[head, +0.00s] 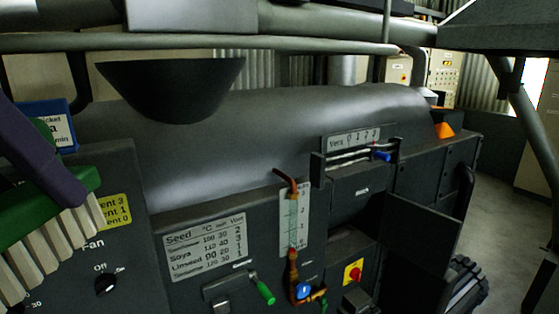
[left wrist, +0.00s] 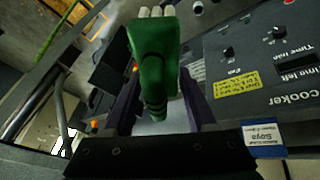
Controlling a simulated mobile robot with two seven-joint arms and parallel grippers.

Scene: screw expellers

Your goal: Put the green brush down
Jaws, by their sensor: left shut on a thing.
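The green brush (head: 40,217) is at the left edge of the head view, with its pale bristles hanging downward. My left gripper (head: 66,188), with purple fingers, is shut on it and holds it in front of the control panel. In the left wrist view the green brush (left wrist: 153,58) stands between the two purple fingers of my left gripper (left wrist: 157,105), and only the ends of its bristles show at the top. Part of the brush is cut off by the head view's left edge. My right gripper is not in view.
A dark control panel (head: 128,255) with a fan knob lies behind the brush. A blue-edged card (head: 50,125) stands above it. A dark funnel (head: 170,88) sits on the large grey cylinder (head: 300,120). An open dark flap (head: 422,240) juts out at right, beside clear floor (head: 505,190).

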